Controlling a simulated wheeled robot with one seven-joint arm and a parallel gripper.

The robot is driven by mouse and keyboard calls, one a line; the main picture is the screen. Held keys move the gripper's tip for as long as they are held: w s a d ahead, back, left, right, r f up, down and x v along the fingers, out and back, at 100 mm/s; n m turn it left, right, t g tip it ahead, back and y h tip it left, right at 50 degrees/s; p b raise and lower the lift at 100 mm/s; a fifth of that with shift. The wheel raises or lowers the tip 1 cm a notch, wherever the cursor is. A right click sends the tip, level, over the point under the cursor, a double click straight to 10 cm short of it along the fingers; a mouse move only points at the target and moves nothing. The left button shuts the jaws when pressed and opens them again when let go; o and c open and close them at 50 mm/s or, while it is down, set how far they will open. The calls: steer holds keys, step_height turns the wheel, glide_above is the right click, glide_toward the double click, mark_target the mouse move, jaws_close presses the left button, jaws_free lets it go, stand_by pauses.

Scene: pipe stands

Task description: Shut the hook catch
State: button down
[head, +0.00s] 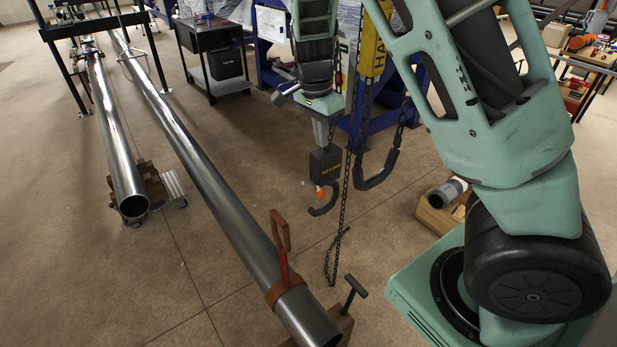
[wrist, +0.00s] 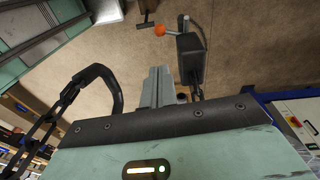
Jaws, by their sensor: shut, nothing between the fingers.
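A small hook hangs under a dark block (head: 325,162) in the middle of the head view. Its curved hook (head: 325,207) opens to the left. The orange-tipped catch (head: 320,191) stands at the hook's mouth; its exact angle is hard to make out. In the wrist view the block (wrist: 190,60) is right of the fingers, and the orange tip (wrist: 160,30) lies beyond them. My gripper (head: 323,138) points down just above the block in the head view. Its grey fingers (wrist: 157,75) are shut and empty. They look apart from the catch.
A larger black hook (head: 380,175) hangs from a yellow hoist (head: 373,45) close by; it also shows in the wrist view (wrist: 112,85). A loose chain (head: 345,170) hangs to the floor. A long steel pipe (head: 215,195) lies left. Open floor separates it from the hooks.

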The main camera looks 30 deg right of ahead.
glide_above(323, 175)
steer(key=s, duration=0.3)
steer(key=shift+m, duration=0.4)
steer(key=f, duration=0.6)
steer(key=a+f, duration=0.1)
steer(key=f, duration=0.2)
steer(key=shift+w+f, duration=0.2)
steer(key=shift+w, duration=0.05)
steer(key=f, duration=0.2)
steer(key=a+f+p, duration=0.1)
steer(key=shift+s+a, duration=0.1)
steer(key=shift+s, duration=0.15)
steer(key=shift+a+f, duration=0.15)
steer(key=shift+f, duration=0.35)
steer(key=shift+a+h, duration=0.1)
steer(key=shift+h, duration=0.2)
